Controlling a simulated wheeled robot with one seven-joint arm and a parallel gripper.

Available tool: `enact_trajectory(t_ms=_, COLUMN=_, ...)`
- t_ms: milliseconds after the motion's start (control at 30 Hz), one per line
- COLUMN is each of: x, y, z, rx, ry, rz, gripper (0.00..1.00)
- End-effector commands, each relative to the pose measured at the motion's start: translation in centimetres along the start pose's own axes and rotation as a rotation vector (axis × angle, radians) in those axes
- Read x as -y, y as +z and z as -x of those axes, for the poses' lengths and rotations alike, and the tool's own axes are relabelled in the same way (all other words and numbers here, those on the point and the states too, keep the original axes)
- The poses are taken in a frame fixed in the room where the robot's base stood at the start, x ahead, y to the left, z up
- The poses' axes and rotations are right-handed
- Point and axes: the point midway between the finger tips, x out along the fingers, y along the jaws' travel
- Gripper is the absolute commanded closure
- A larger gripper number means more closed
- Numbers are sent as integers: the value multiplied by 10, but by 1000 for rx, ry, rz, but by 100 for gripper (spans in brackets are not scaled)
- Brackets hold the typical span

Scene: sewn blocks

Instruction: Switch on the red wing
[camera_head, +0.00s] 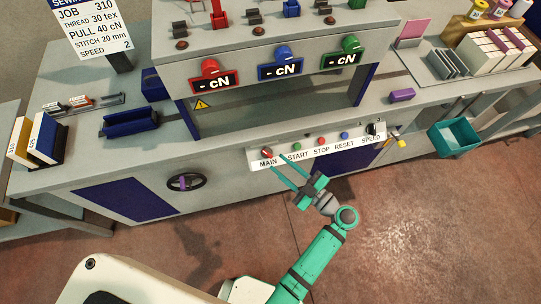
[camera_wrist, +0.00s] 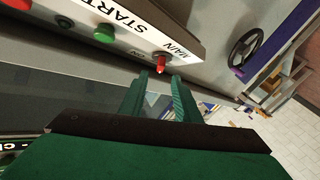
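A red wing-shaped switch (camera_head: 267,153) sits above the word MAIN at the left end of the white control strip (camera_head: 290,157) on the machine's front. In the wrist view the red switch (camera_wrist: 161,60) points out from the strip, between the lines of my two fingers. My gripper (camera_head: 277,162) is open in front of it; it also shows in the wrist view (camera_wrist: 160,76). The fingertips are close to the switch, one on each side in the wrist view. I cannot tell whether they touch it. Nothing is held.
Along the strip are a green START button (camera_head: 297,147), a red STOP button (camera_head: 321,141), a blue RESET button (camera_head: 345,136) and a black SPEED knob (camera_head: 372,128). A handwheel (camera_head: 186,182) is at lower left. A teal bin (camera_head: 454,137) hangs at right.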

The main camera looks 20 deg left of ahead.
Motion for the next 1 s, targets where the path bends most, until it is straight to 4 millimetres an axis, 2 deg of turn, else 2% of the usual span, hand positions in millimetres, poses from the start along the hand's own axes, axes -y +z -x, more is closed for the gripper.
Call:
enact_trajectory(t_ms=100, x=0, y=0, z=-22, rx=0, ry=-2, rz=0, gripper=70)
enact_trajectory(t_ms=300, x=0, y=0, z=-46, rx=1, ry=-1, rz=0, gripper=70)
enact_trajectory(t_ms=500, x=0, y=0, z=-56, rx=2, ry=0, rz=-1, gripper=70)
enact_trajectory(t_ms=733, x=0, y=0, z=-56, rx=2, ry=0, rz=-1, gripper=70)
enact_trajectory(t_ms=767, x=0, y=0, z=-56, rx=2, ry=0, rz=-1, gripper=73)
enact_trajectory(t_ms=867, x=0, y=0, z=-56, rx=2, ry=0, rz=-1, gripper=97)
enact_trajectory(t_ms=900, x=0, y=0, z=-56, rx=2, ry=0, rz=-1, gripper=100)
enact_trajectory(t_ms=1000, x=0, y=0, z=-56, rx=2, ry=0, rz=-1, gripper=100)
